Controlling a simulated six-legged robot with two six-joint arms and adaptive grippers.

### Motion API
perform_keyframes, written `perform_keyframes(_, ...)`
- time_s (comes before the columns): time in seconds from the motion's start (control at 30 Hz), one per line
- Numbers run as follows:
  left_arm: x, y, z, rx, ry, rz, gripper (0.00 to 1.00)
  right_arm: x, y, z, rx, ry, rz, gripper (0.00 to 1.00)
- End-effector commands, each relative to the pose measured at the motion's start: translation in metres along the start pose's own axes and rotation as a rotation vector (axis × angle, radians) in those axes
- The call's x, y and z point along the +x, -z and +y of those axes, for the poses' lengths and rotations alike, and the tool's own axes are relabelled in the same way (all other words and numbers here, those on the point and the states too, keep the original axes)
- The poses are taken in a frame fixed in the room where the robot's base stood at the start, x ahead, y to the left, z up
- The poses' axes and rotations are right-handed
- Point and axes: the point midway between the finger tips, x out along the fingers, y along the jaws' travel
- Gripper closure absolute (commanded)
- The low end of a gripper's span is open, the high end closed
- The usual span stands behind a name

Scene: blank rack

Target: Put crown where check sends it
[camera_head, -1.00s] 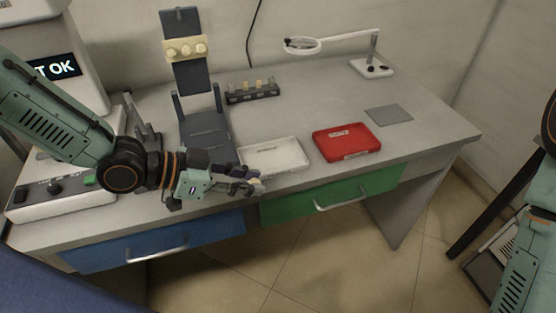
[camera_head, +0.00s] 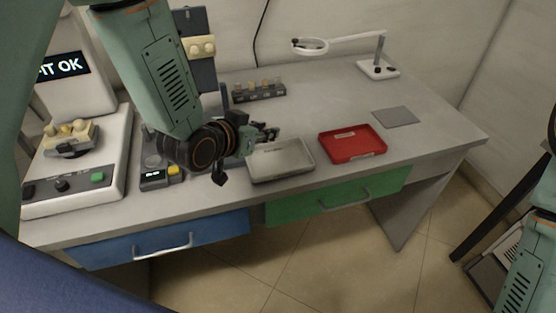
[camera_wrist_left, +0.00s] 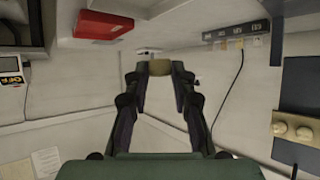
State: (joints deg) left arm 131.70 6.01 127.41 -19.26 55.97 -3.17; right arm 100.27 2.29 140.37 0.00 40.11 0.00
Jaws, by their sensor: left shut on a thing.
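My left gripper (camera_head: 272,131) is at the back-left edge of the pale grey tray (camera_head: 283,178). In the left wrist view its fingers (camera_wrist_left: 160,68) are shut on a small tan piece, seemingly the crown (camera_wrist_left: 160,63). In the head view the crown is too small to make out clearly. The check machine's screen (camera_head: 62,67) shows "IT OK", its left edge hidden by my arm. A cream dental model (camera_head: 70,133) sits on the machine. The red tray (camera_head: 352,153) stands right of the pale tray, and also shows in the wrist view (camera_wrist_left: 103,25). My right gripper is out of view.
A dark rack (camera_head: 258,95) with several small blanks stands behind the pale tray. A dark upright stand (camera_head: 203,72) holds cream pieces. A magnifier lamp (camera_head: 378,68) and a grey mat (camera_head: 396,117) are at the right. A small yellow-button device (camera_head: 160,179) is near the front.

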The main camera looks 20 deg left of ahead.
Motion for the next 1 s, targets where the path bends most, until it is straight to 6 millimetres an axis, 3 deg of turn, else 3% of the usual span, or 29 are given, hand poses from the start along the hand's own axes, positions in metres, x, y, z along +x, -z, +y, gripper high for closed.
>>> perform_keyframes(0.1, 0.001, 0.006, -0.003, -0.011, 0.023, 0.001, 0.91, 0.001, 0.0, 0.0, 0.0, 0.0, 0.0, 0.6)
perform_keyframes(0.4, 0.017, 0.015, 0.021, -0.007, 0.031, -0.002, 0.91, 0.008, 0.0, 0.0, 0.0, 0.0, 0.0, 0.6)
perform_keyframes(0.57, 0.02, 0.018, 0.016, -0.046, 0.095, -0.001, 0.91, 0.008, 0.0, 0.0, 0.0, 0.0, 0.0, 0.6)
perform_keyframes(1.0, 0.049, -0.036, 0.014, -0.059, 0.115, -0.005, 0.91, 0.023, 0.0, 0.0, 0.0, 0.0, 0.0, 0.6)
